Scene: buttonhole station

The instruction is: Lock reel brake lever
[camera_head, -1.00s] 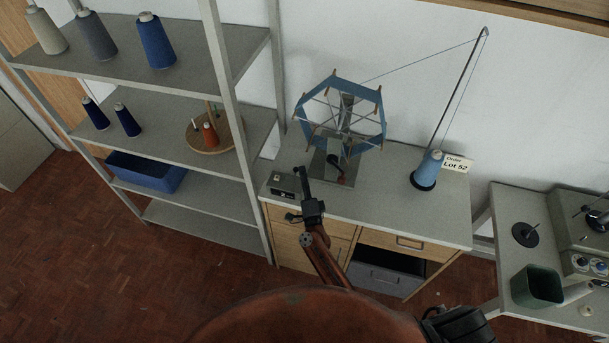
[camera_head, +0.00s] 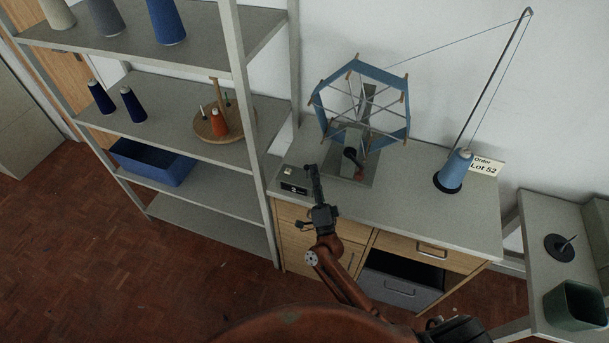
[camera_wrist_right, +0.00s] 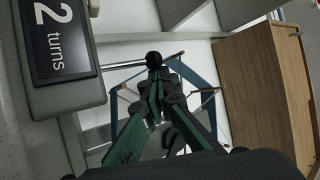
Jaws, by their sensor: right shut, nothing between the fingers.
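The blue six-sided reel (camera_head: 408,116) with wooden pegs stands on a grey metal base (camera_head: 345,178) on the cabinet top. A dark lever with a round black end (camera_head: 350,153) and a reddish part sits low at the front of the reel. My right gripper (camera_head: 311,169) is shut and empty, left of the lever, with a visible gap in the head view. In the right wrist view its green-sided fingers (camera_wrist_right: 158,92) meet, and a round black knob (camera_wrist_right: 154,59) shows at their tips; I cannot tell whether they touch. My left gripper is not in view.
A counter box (camera_head: 294,180) stands close left of my right gripper; its display (camera_wrist_right: 62,38) reads "2 turns". A blue yarn cone (camera_head: 457,167) stands at right under a bent thread rod (camera_head: 497,85). Grey shelving (camera_head: 232,70) is at left. The cabinet top (camera_head: 410,205) is clear in front.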

